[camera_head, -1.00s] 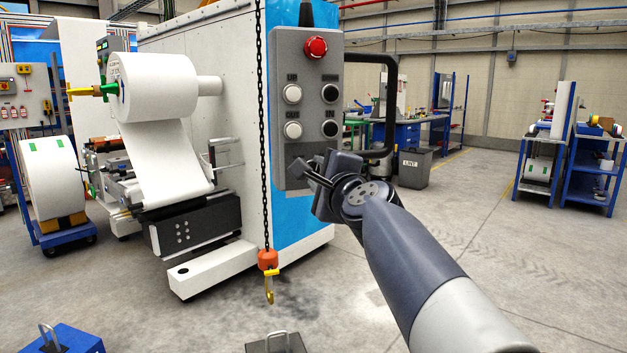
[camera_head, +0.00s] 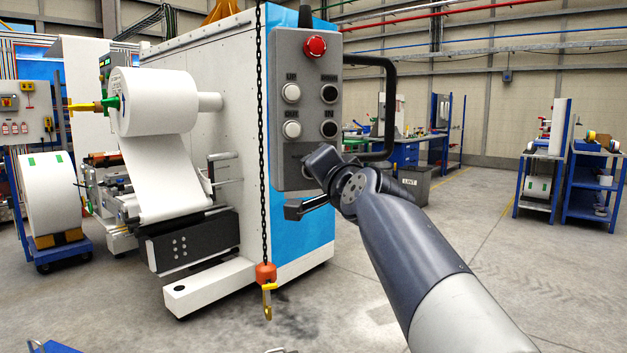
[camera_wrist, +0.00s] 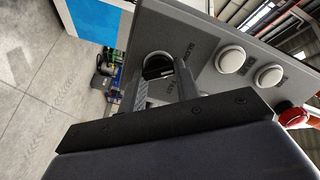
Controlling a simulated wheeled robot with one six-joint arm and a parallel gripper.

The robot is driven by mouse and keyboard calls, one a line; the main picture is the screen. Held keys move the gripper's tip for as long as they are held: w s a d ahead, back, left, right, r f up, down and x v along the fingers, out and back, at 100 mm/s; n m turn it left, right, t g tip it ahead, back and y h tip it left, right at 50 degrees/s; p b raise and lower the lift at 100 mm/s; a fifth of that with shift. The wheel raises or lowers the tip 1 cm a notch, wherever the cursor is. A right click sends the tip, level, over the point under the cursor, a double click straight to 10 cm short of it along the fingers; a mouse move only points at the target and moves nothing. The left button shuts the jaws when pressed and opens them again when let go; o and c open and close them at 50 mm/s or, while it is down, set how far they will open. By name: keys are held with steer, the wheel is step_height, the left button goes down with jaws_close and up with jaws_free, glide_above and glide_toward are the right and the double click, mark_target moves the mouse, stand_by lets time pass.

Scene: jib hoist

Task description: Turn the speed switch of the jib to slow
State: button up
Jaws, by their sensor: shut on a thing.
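The grey control pendant (camera_head: 307,110) hangs upright in front of the blue and white machine. The speed switch (camera_wrist: 158,64) is a round black knob on the pendant's lower face, seen in the wrist view with lettering beside it that appears to read SLOW and FAST. My gripper (camera_wrist: 160,82) is shut on the switch, one finger on each side. In the head view my gripper (camera_head: 308,184) is at the pendant's lower end and hides the switch. The knob's pointer direction cannot be made out.
The pendant carries a red stop button (camera_head: 315,47), white buttons (camera_head: 291,93) and black buttons (camera_head: 330,93). A black handle bar (camera_head: 391,100) runs along its right side. A chain with a yellow hook (camera_head: 268,300) hangs to the left. The floor at right is open.

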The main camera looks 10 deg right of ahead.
steer(key=shift+f+n+b, duration=0.1)
steer(key=shift+n+b, duration=0.2)
steer(key=shift+n, duration=0.4)
steer(key=o, duration=1)
